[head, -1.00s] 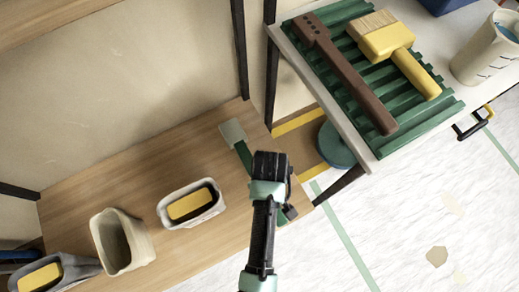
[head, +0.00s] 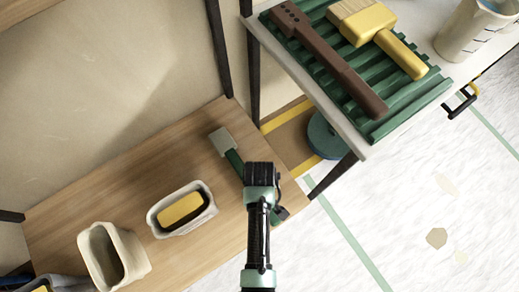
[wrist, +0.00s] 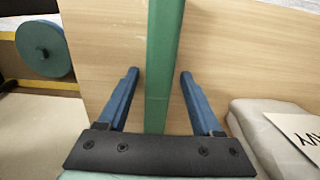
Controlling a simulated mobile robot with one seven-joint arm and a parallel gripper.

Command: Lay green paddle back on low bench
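The green paddle (head: 233,160) lies on the wooden low bench (head: 120,195), near its right end. Its pale grey head points up and left in the head view, and my gripper hides the middle of its handle. In the wrist view the green handle (wrist: 163,60) runs between the two blue fingers of my gripper (wrist: 159,73). The fingers stand apart, with a visible gap on each side of the handle. In the head view my gripper (head: 258,172) is directly above the handle.
Pale containers (head: 182,208) stand left on the bench, one holding a yellow block. Upper right, a table (head: 305,85) carries a green ribbed rack (head: 400,118) with a brown tool and a yellow brush. A teal disc (head: 325,137) sits beneath it.

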